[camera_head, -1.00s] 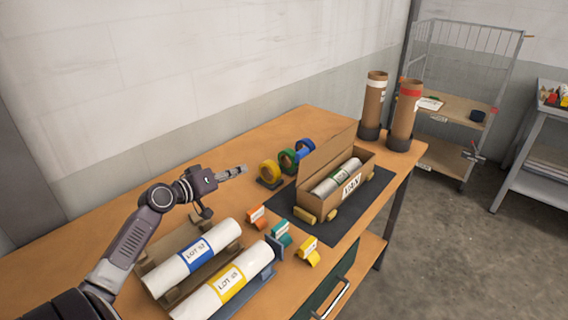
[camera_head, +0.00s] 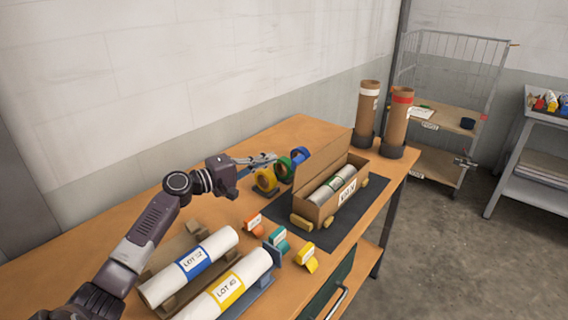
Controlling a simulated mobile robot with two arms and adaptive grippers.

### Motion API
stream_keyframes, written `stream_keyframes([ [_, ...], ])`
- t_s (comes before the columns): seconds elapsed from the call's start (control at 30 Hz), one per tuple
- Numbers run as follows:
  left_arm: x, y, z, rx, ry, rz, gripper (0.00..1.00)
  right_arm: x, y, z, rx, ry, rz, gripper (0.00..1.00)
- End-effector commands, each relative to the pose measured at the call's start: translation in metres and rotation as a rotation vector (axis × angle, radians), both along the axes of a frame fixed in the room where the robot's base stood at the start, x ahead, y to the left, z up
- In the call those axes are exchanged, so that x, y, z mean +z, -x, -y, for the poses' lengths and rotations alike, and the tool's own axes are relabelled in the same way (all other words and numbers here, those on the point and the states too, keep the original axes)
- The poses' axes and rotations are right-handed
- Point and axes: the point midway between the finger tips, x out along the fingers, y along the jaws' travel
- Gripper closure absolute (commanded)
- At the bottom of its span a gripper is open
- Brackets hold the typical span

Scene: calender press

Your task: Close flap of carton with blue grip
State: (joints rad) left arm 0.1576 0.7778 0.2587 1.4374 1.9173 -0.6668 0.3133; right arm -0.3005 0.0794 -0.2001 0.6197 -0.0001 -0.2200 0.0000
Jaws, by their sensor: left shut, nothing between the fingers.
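The brown carton (camera_head: 302,208) stands open on a dark mat, with a silver roll (camera_head: 333,185) lying in it and a white label on its front. Its long flap (camera_head: 322,163) stands up along the back side. My left gripper (camera_head: 272,157) is shut and empty, to the left of the flap and apart from it, above or behind the yellow ring. A blue ring (camera_head: 301,154) stands behind the flap's left end; I cannot tell whether it is the blue grip. My right gripper is not in view.
Yellow (camera_head: 264,183) and green (camera_head: 283,169) rings stand left of the carton. Orange, teal and yellow tagged pieces lie in front. Two white rolls (camera_head: 190,264) rest on cradles at the near left. Two brown tubes (camera_head: 397,118) stand at the far right.

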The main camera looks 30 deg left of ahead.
Motion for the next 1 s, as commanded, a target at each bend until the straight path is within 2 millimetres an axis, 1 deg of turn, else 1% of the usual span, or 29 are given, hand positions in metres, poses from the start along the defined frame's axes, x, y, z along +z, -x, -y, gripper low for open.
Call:
stream_keyframes([
  [0.03,0.002,-0.009,0.003,0.000,0.002,0.002,1.00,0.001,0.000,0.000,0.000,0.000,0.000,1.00],
  [0.13,0.002,-0.024,0.008,0.001,0.001,0.003,1.00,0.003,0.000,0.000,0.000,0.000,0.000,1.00],
  [0.17,0.003,-0.021,0.015,-0.003,0.001,-0.003,1.00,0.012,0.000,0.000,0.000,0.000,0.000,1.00],
  [0.2,0.003,-0.020,0.021,-0.003,0.001,-0.003,1.00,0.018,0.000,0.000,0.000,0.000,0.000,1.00],
  [0.3,0.001,-0.018,0.032,-0.001,0.001,-0.001,1.00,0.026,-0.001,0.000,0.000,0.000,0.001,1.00],
  [0.43,-0.002,-0.017,0.042,-0.001,0.001,-0.001,1.00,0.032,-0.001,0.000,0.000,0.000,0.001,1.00],
  [0.6,-0.005,-0.017,0.047,0.000,0.000,0.000,1.00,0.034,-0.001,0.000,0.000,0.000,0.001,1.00],
  [1.0,-0.005,-0.018,0.047,0.000,-0.007,0.001,1.00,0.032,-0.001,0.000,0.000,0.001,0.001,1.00],
])
